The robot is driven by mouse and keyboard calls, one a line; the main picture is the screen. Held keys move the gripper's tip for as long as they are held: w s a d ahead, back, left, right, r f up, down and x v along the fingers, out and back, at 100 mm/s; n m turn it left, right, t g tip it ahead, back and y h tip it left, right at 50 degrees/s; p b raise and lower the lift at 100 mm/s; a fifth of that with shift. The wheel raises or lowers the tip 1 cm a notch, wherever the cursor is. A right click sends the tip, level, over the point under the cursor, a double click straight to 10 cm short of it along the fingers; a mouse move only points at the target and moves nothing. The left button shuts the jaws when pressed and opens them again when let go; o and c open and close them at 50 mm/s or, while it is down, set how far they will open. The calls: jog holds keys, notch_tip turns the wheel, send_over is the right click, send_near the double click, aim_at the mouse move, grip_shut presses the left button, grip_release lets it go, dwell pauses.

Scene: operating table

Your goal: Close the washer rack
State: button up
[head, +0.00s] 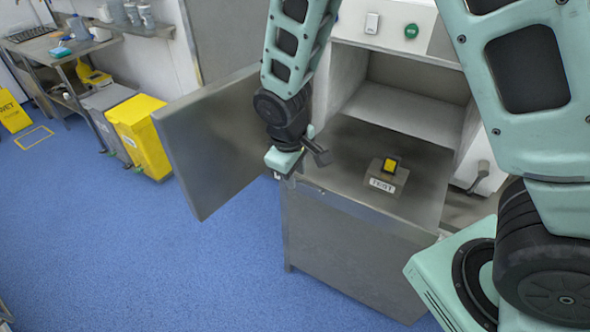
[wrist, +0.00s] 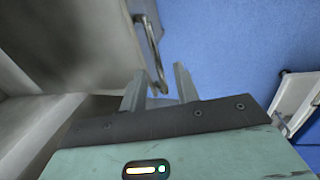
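The washer rack (head: 345,240) looks like a grey metal unit with a flat top, standing out in front of the open washer cavity (head: 405,105). The washer's flat door panel (head: 205,140) hangs swung out on the left. My gripper (head: 300,162) is at the rack's left edge in the head view, near its top. In the wrist view my gripper (wrist: 158,80) has its two fingers apart with a gap between them. A metal bar handle (wrist: 152,50) runs close by the gap. I cannot tell if the fingers touch it.
A small box with a yellow button (head: 388,175) sits on the rack top. The washer's control panel (head: 390,22) is above the cavity. Yellow (head: 140,135) and grey (head: 105,110) bins stand at left. Blue floor (head: 130,250) is clear in front.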

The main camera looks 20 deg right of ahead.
jog(key=shift+f, duration=0.15)
grip_shut()
jog(key=shift+d, duration=0.1)
send_over(341, 134)
jog(key=shift+w+p, duration=0.1)
jog(key=shift+p, duration=0.25)
dwell(0.4)
grip_release()
